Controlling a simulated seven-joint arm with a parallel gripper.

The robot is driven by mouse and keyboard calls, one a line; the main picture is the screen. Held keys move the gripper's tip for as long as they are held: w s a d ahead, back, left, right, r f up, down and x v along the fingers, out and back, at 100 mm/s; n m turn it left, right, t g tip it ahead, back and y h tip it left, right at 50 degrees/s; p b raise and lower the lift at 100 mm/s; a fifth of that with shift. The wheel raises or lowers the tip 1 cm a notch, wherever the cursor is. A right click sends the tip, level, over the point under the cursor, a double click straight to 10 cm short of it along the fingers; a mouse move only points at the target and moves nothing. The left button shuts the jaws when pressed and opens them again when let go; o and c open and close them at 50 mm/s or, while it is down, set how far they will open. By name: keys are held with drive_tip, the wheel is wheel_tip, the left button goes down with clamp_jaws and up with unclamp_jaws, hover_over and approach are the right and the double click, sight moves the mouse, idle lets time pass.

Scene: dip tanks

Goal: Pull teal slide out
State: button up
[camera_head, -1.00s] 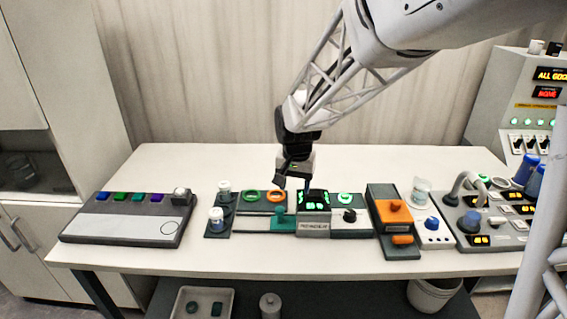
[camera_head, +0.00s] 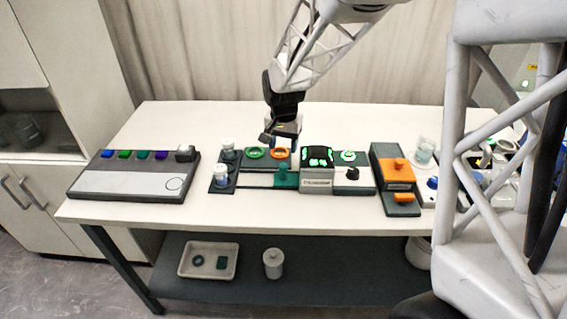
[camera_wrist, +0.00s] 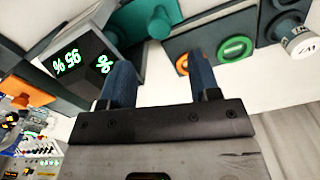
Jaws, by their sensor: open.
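The teal slide (camera_head: 287,179) is a small block with a raised teal knob, set in the pale channel of the dark station in the middle of the bench. In the wrist view its teal knob (camera_wrist: 158,24) shows at the top, beyond my fingertips. My gripper (camera_head: 282,140) hangs above and behind the slide, over the back of the station by the orange ring. In the wrist view my gripper (camera_wrist: 160,75) has its two blue fingers wide apart with nothing between them. It is clear of the slide.
A grey box with a green display (camera_head: 317,158) stands right of the slide. Green (camera_head: 255,153) and orange (camera_head: 279,154) rings lie behind it. White-capped jars (camera_head: 221,174) stand left, an orange-topped unit (camera_head: 398,165) right. The bench front (camera_head: 260,216) is clear.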

sight(283, 165)
drive_tip(key=shift+f, duration=3.7)
drive_tip(key=shift+c, duration=0.4)
clamp_jaws()
